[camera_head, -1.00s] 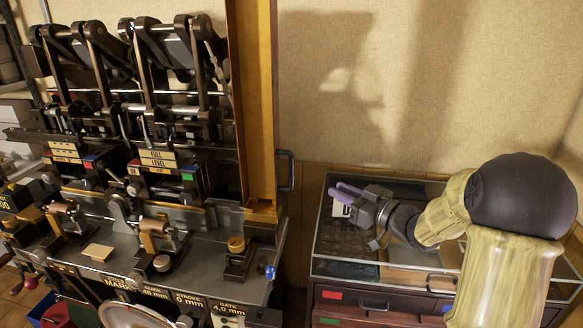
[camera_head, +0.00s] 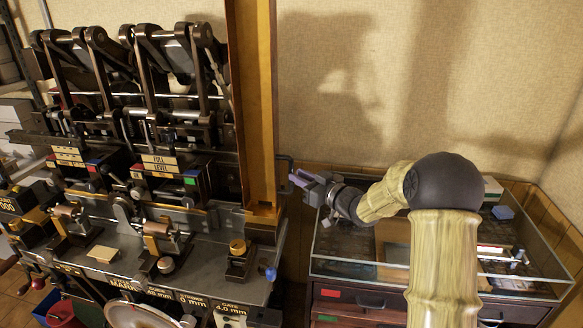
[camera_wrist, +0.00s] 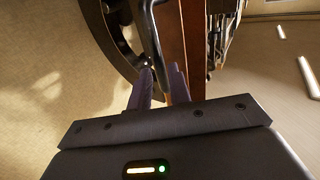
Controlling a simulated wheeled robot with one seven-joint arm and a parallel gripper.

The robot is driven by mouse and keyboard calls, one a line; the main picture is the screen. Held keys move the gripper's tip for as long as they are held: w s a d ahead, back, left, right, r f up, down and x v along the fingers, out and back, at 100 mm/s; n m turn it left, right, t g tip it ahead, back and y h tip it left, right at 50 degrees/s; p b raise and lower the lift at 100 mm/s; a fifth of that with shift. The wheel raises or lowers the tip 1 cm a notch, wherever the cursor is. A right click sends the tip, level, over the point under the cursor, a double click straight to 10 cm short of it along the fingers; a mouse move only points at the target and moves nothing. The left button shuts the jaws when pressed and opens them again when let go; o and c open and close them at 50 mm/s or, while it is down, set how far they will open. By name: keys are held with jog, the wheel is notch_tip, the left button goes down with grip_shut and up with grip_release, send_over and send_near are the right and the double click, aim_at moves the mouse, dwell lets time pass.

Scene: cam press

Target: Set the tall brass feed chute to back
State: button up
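The tall brass feed chute (camera_head: 259,110) stands upright at the right end of the dark press. A dark handle (camera_head: 290,172) sticks out from its right side. My gripper (camera_head: 296,178) is at this handle, coming from the right. In the wrist view the two purple fingers (camera_wrist: 162,84) are apart, and the handle's grey bar (camera_wrist: 151,38) runs down to the space between their tips. I cannot tell whether either finger touches it. The chute's brown side (camera_wrist: 185,50) shows just beyond the fingers. The chute's foot is partly hidden among the press parts.
A glass-topped cabinet (camera_head: 345,268) with drawers stands at the right, below my arm. The press bed (camera_head: 205,262) carries several small fixtures and label plates. A plain wall lies behind. There is open space between the press and the cabinet.

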jog(key=p+x, duration=0.1)
jog(key=x, duration=0.3)
